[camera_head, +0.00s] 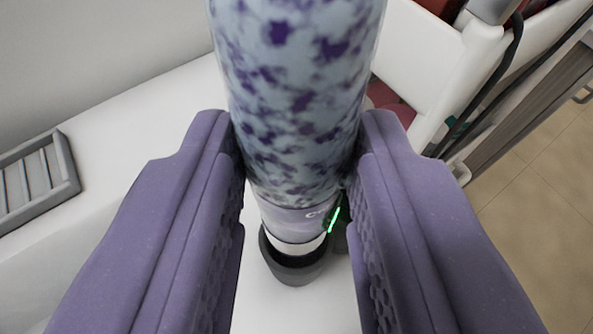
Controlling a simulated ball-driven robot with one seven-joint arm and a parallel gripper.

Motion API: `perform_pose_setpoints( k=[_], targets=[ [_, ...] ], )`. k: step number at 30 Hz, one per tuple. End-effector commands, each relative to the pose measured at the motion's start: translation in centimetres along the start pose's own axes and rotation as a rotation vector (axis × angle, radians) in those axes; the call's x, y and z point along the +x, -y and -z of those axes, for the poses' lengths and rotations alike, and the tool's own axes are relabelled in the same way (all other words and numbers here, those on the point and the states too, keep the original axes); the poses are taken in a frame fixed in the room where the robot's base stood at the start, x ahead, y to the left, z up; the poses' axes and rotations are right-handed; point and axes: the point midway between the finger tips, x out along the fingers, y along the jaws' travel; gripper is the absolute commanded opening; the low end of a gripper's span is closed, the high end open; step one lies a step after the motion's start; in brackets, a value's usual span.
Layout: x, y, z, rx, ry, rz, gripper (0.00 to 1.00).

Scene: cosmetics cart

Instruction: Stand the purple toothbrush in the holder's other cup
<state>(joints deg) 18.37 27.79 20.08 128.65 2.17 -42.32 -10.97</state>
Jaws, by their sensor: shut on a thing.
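The toothbrush (296,95) has a thick, pale blue handle with purple speckles. It runs from the top edge down through the middle of the view. Lower down it has a plain purple band with lettering and a white end ring. My gripper (295,130), with two purple fingers, is shut on the handle from both sides. The white end is at the mouth of a dark grey holder cup (295,275). I cannot tell how deep it sits inside. The handle hides part of the holder, and the holder's other cup cannot be made out.
A dark part with a green light (335,219) shows just right of the toothbrush's lower band. A grey slatted rack (66,165) lies at the left on the white surface (140,105). White cart parts (425,60) and black cables (490,85) are at the right, beside tiled floor.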

Motion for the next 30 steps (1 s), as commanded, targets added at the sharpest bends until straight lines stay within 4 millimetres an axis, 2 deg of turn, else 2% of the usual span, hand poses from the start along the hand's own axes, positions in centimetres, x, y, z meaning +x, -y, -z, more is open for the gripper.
perform_pose_setpoints(
  k=[17,30],
  targets=[
    [0.01,0.02,0.01,0.000,-0.001,0.000,0.00],
    [0.39,0.02,-0.91,0.000,-0.001,0.000,0.00]
  ],
)
